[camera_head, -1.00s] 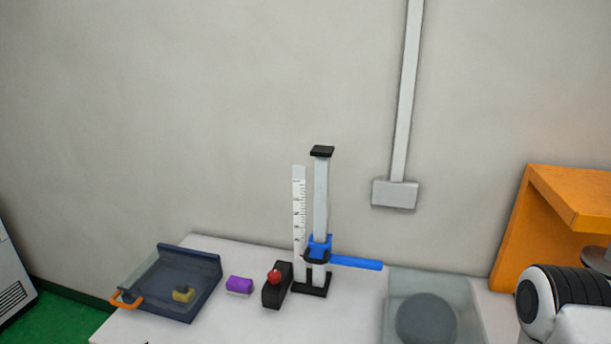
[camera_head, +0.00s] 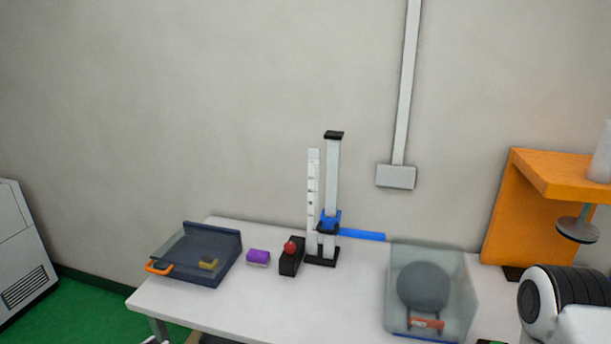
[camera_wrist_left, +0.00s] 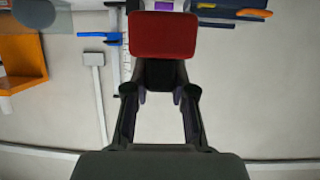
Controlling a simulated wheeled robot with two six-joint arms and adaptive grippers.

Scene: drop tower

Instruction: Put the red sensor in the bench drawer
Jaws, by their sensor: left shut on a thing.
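In the left wrist view, my left gripper (camera_wrist_left: 160,98) is shut on the red sensor (camera_wrist_left: 163,35), a red square block with a dark part between the fingers. Neither gripper shows in the head view.
A purple block (camera_head: 258,257), a black box with a red button (camera_head: 291,258) and the drop tower (camera_head: 331,190) stand right of the drawer. A clear tub (camera_head: 460,305) holds a dark round pad. An orange shelf (camera_head: 500,220) stands right. The bench front (camera_head: 240,310) is clear.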

